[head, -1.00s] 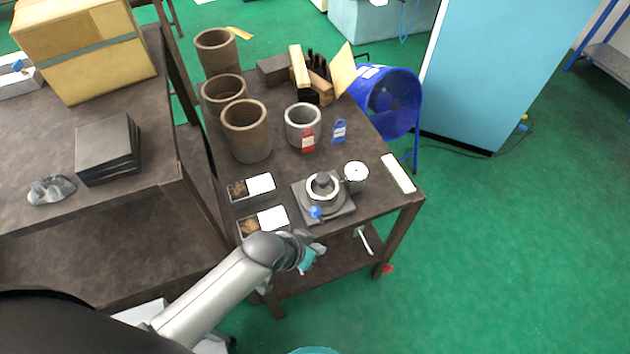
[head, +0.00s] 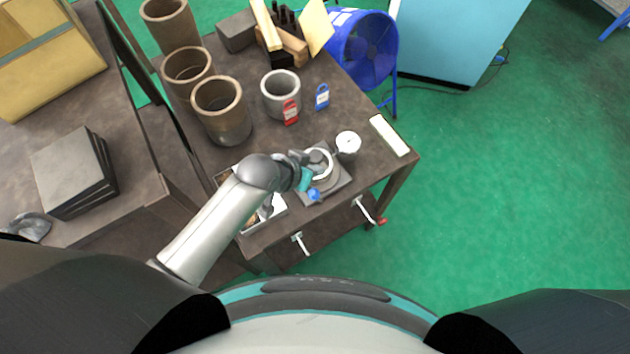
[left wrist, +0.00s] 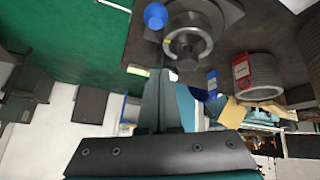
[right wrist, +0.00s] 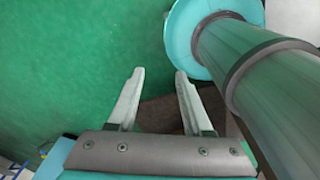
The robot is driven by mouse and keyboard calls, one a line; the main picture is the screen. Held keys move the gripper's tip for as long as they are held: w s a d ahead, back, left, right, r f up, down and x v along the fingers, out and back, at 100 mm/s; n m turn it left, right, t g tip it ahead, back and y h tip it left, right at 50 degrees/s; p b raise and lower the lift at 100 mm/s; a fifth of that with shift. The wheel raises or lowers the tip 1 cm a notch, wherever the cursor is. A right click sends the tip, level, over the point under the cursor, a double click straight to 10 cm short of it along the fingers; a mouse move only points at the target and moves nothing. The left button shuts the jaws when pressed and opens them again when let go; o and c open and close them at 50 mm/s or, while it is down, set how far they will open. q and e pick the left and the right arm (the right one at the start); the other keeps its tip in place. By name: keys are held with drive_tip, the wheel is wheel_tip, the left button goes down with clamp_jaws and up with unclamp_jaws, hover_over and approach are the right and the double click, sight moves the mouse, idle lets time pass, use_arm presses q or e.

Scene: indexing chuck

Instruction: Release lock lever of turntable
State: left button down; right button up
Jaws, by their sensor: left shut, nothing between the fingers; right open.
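The turntable (head: 333,184) is a grey square base with a round chuck on the small dark table. It also shows upside down at the top of the left wrist view (left wrist: 190,42). A lever with a blue ball knob (head: 314,194) sticks out at its front left; the blue knob (left wrist: 155,15) also shows in the left wrist view. My left gripper (left wrist: 160,75) is shut and empty, its fingertips near the chuck and below the knob in that view. In the head view it partly hides the chuck's left side. My right gripper (right wrist: 159,75) is open and empty over green floor.
A white round dial or cup (head: 348,143) stands behind the chuck. Red (head: 290,112) and blue (head: 322,97) tags, a grey pot (head: 281,94) and brown cylinders (head: 221,108) stand further back. Small trays sit left, partly under my left arm. The table's right front edge is clear.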

sight(313, 189)
use_arm(q)
drive_tip(key=f, duration=0.2)
drive_tip(key=s+f, duration=0.1)
drive_tip(key=f, duration=0.2)
drive_tip(key=shift+d+f, duration=0.15)
use_arm(e)
drive_tip(key=shift+w+a, duration=0.45)
drive_tip(key=shift+w, duration=0.35)
use_arm(q)
drive_tip(key=shift+s+a+f+t+h+b, duration=0.3)
drive_tip(key=shift+s+a+f+b, duration=0.2)
drive_tip(key=shift+b, duration=0.2)
drive_tip(key=shift+s+a, duration=0.3)
use_arm(e)
drive_tip(key=shift+s+d+f, duration=0.15)
drive_tip(key=shift+d+f, duration=0.05)
drive_tip(key=shift+f, duration=0.8)
